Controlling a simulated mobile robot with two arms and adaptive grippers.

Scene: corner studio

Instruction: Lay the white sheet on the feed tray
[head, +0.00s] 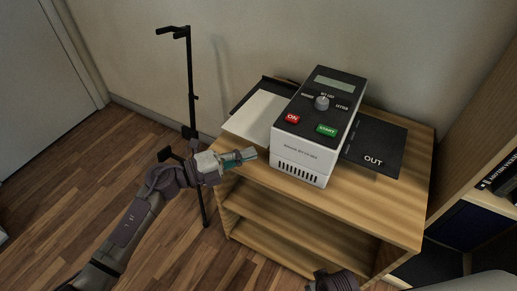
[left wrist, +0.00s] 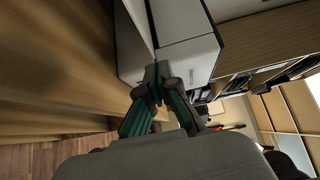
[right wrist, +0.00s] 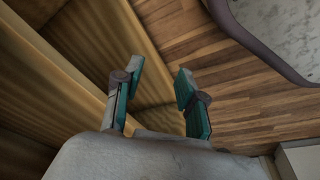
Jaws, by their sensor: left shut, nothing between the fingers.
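The white sheet (head: 262,114) lies flat to the left of the white and black machine (head: 303,157). It covers most of the black feed tray (head: 240,103), whose dark rim shows along the sheet's back and left. The sheet's right edge meets or passes behind the machine; I cannot tell which. My left gripper (head: 250,155) is shut and empty, just in front of the sheet and left of the machine's front. In the left wrist view its fingertips (left wrist: 157,75) appear close to the machine. My right gripper (right wrist: 154,78) is open and empty, low in front of the cabinet.
The wooden cabinet (head: 385,218) with open shelves carries the machine. A black OUT tray (head: 380,147) sticks out at the machine's right. A thin black stand (head: 191,90) rises left of the cabinet. A bookshelf (head: 480,165) stands at the right. Wooden floor is free at left.

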